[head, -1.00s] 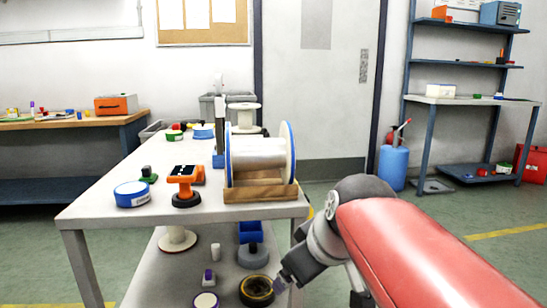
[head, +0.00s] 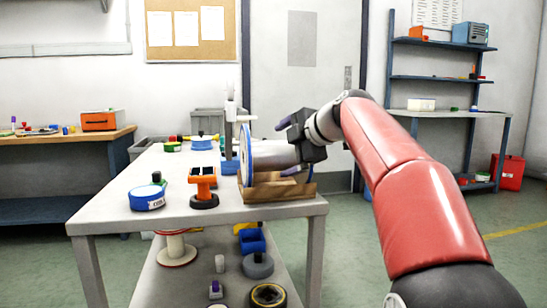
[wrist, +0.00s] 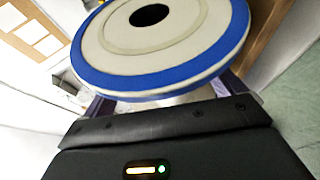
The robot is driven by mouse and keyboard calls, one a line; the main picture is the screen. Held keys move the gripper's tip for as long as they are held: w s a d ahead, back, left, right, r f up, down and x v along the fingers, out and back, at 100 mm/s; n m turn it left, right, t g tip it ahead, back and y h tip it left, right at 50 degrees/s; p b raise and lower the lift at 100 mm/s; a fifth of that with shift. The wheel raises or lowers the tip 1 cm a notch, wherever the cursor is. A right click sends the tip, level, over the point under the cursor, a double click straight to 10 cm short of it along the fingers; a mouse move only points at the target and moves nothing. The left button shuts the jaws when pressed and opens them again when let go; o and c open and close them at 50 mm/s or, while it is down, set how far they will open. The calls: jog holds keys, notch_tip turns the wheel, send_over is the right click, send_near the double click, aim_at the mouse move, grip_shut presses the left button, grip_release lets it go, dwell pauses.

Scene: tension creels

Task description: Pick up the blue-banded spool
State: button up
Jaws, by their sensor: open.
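The blue-banded spool (head: 247,155) lies on its side in a wooden cradle (head: 275,190) at the table's right end. Its pale wound core shows between the flanges, and my gripper hides its right end in the head view. My gripper (head: 288,147) is open at the right of the spool, one purple finger above the core and one below it. In the wrist view the spool's blue-rimmed flange (wrist: 160,80) fills the top, just beyond the gripper body. The purple fingers show partly at its sides. Contact cannot be told.
An orange-and-black device (head: 204,186) and a blue tape roll (head: 147,197) stand left of the spool.

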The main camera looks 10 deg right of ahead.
aim_at(274, 154)
jog(key=x, duration=0.4)
jog(key=shift+a+f, duration=0.25)
jog(key=shift+a, duration=0.15)
jog(key=shift+c, duration=0.2)
jog(key=shift+r, duration=0.1)
jog(key=c, duration=1.3)
jog(key=shift+c, duration=0.2)
jog(key=shift+r, duration=0.1)
